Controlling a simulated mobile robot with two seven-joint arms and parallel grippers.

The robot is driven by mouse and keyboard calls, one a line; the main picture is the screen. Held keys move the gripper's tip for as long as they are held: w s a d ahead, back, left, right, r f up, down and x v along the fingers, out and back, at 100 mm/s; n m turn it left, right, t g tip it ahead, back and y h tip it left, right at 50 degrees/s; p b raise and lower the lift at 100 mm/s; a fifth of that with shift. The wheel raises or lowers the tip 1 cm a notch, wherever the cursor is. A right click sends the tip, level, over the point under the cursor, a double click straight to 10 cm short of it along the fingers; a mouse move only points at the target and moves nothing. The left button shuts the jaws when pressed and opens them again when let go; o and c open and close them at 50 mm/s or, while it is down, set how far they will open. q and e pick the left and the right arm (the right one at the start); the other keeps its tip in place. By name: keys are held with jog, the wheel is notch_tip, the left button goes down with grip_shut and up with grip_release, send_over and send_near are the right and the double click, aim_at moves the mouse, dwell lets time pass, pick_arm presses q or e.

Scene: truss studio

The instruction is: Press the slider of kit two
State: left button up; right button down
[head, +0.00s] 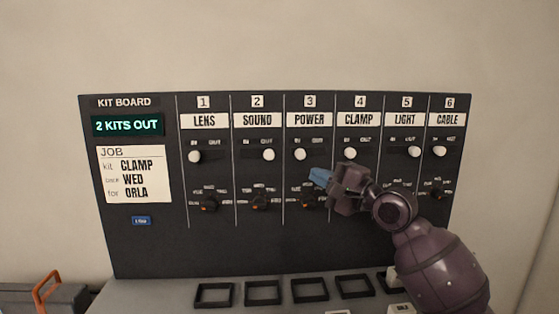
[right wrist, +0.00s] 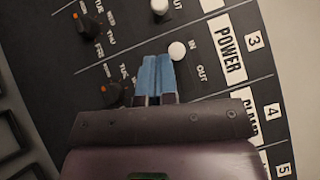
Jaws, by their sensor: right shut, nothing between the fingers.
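The kit board (head: 240,250) is a dark upright panel with numbered columns. Kit two, SOUND, has a white round slider knob (head: 268,155) at the OUT end of its slot. In the right wrist view this knob (right wrist: 159,6) shows at the top edge. My right gripper (head: 318,177) has blue fingertips held together, empty, in front of the lower POWER column, right of and below the SOUND knob. In the right wrist view the fingertips (right wrist: 156,72) appear beside the white POWER knob (right wrist: 177,51); contact cannot be told. My left gripper is not in view.
Knobs for LENS (head: 195,156), CLAMP (head: 350,154), LIGHT (head: 415,152) and CABLE (head: 440,151) stand in the same row. Day dials such as the SOUND dial (head: 260,203) sit below. A ledge with square frames (head: 262,293) lies beneath. An orange-handled case (head: 50,297) is at lower left.

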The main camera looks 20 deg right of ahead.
aim_at(269, 154)
jog(key=p+x, duration=0.1)
jog(key=x, duration=0.9)
dwell(0.3)
